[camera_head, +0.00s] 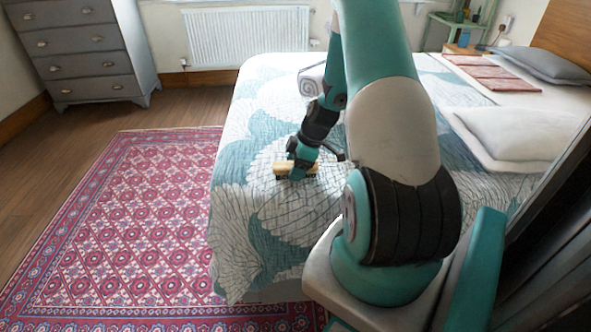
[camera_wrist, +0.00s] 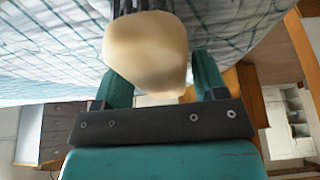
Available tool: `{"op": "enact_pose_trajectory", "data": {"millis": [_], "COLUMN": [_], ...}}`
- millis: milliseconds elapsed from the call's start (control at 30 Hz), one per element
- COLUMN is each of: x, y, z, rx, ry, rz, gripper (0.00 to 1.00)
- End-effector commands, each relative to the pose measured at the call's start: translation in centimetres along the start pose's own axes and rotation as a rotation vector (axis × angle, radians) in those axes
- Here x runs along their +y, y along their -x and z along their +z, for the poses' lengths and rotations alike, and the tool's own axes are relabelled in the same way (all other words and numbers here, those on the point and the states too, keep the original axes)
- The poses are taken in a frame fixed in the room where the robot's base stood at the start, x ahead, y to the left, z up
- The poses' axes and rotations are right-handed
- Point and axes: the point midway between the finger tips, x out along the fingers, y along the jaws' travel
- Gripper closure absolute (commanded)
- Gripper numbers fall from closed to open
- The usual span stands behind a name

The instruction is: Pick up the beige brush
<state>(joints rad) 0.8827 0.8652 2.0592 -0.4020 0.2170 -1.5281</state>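The beige brush (camera_head: 284,168) lies low at the bed's top surface, its dark bristles facing down to the cover. My gripper (camera_head: 299,172) points down over the brush and hides part of it in the head view. In the wrist view, the rounded end of the brush (camera_wrist: 146,48) sits between the two teal fingers of my gripper (camera_wrist: 163,80). The fingers look shut against its sides, but the brush hides their tips. The bristles meet or nearly meet the cover; I cannot tell whether there is a gap.
The bed (camera_head: 262,215) has a teal and white patterned cover. A rolled white item (camera_head: 311,80) lies behind my wrist. Pillows (camera_head: 520,135) lie at the right. A patterned red rug (camera_head: 150,215) covers the floor at left; a grey dresser (camera_head: 85,50) stands beyond.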

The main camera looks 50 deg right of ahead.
Motion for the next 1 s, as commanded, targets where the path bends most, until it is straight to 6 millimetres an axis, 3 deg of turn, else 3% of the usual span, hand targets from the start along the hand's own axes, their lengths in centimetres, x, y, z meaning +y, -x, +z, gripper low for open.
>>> {"op": "enact_pose_trajectory", "data": {"millis": [33,167,467,633,767,1000], "x": [0.0,0.0,0.0,0.1,0.1,0.1], "y": [0.0,0.0,0.2,1.3,3.6,10.5], "z": [0.0,0.0,-0.1,-0.6,-1.5,-4.3], "rx": [0.0,0.0,0.0,0.001,0.001,0.0], "ry": [0.0,0.0,0.0,0.002,0.002,0.003], "rz": [0.0,0.0,0.0,0.002,0.005,0.007], "gripper": [0.47,0.76,0.77,0.77,0.77,0.77]}}
